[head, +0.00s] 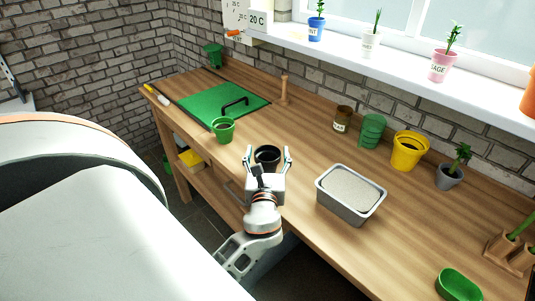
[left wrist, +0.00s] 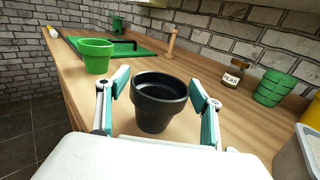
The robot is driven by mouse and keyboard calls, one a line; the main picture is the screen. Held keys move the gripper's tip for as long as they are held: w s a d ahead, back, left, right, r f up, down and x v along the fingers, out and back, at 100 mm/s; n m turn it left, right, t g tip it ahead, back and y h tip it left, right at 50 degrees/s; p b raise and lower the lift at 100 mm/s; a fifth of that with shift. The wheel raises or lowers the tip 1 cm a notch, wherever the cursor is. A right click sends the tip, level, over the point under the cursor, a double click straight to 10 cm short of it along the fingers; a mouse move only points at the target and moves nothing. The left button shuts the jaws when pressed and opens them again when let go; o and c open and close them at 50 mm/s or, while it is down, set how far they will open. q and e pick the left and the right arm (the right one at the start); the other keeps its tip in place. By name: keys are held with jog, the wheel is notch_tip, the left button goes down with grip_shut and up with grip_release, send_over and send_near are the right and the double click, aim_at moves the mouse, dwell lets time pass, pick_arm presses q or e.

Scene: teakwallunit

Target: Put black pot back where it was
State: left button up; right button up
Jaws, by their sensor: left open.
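The black pot (head: 267,154) stands upright on the wooden workbench near its front edge. In the left wrist view the black pot (left wrist: 158,102) sits between the two fingers, and its inside looks dark. My left gripper (head: 267,158) is open around the pot, with one finger on each side. In the left wrist view a gap shows between the pot and the fingers of the left gripper (left wrist: 160,105). The pot's base on the bench is partly hidden by the gripper body in the head view. My right gripper is not in view.
A green pot (head: 223,130) stands left of the black pot, by a green mat (head: 215,101). A metal tray (head: 350,196) is close on the right. Bare bench lies behind the black pot.

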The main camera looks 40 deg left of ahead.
pick_arm(q)
jog(key=shift+r, duration=0.3)
jog(key=b+v, duration=0.1)
jog(key=v, duration=1.1)
jog(key=shift+b, duration=0.3)
jog(key=shift+f, duration=0.1)
